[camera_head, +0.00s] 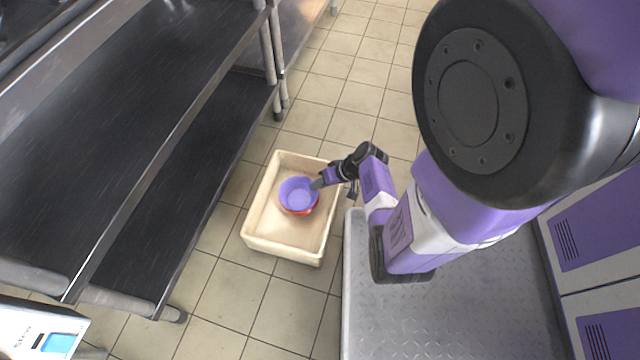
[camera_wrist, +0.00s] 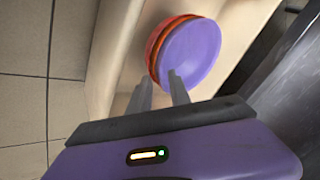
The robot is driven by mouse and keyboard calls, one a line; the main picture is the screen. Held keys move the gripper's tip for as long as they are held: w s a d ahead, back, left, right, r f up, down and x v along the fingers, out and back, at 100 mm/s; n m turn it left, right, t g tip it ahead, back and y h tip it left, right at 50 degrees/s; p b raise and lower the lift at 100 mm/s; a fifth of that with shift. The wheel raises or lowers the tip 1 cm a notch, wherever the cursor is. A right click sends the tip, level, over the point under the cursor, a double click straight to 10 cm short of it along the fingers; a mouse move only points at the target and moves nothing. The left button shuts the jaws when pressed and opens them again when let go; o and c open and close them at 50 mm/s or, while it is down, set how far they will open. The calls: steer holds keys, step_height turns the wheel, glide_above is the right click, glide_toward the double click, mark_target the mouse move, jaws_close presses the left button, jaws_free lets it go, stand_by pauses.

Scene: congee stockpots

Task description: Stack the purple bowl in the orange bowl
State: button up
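The purple bowl (camera_head: 297,191) sits inside the orange bowl (camera_head: 303,212) in the cream crate on the floor. In the wrist view the purple bowl (camera_wrist: 190,55) covers most of the orange bowl (camera_wrist: 157,40), whose rim shows along the left side. The inside of the orange bowl is hidden, so how deep the purple one sits is unclear. My gripper (camera_head: 318,185) is at the bowls' right edge in the head view. In the wrist view my gripper (camera_wrist: 160,80) has its two fingers apart, with the tips close to the near rim; contact cannot be told.
The cream crate (camera_head: 262,239) has raised walls around the bowls and bare floor inside. A dark metal shelf unit (camera_head: 190,150) stands to the left. My grey base platform is to the right. Tiled floor (camera_head: 340,100) lies open beyond the crate.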

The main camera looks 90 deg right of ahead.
steer(key=p+v, duration=0.6)
steer(key=v, duration=0.6)
steer(key=w+a+r+n+g+h, duration=0.1)
steer(key=w+a+r+n+h, duration=0.15)
steer(key=a, duration=0.35)
steer(key=w+a+r+n+h, duration=0.1)
steer(key=a+r+n, duration=0.2)
steer(key=a, duration=0.4)
steer(key=w+a+r+n+t+y, duration=0.1)
steer(key=a+r+n+t, duration=0.1)
steer(key=a+r, duration=0.4)
steer(key=w+a+r+n+t+y, duration=0.1)
steer(key=a+r, duration=0.6)
steer(key=r, duration=0.7)
steer(key=w+a+r+n+t+y, duration=0.1)
steer(key=a+r+n+t, duration=0.3)
steer(key=r, duration=0.6)
steer(key=a+t+y, duration=0.1)
steer(key=a+t, duration=0.1)
steer(key=a, duration=0.1)
steer(key=shift+w+r+y, duration=0.2)
steer(key=shift+w+y, duration=0.15)
steer(key=shift+w, duration=0.05)
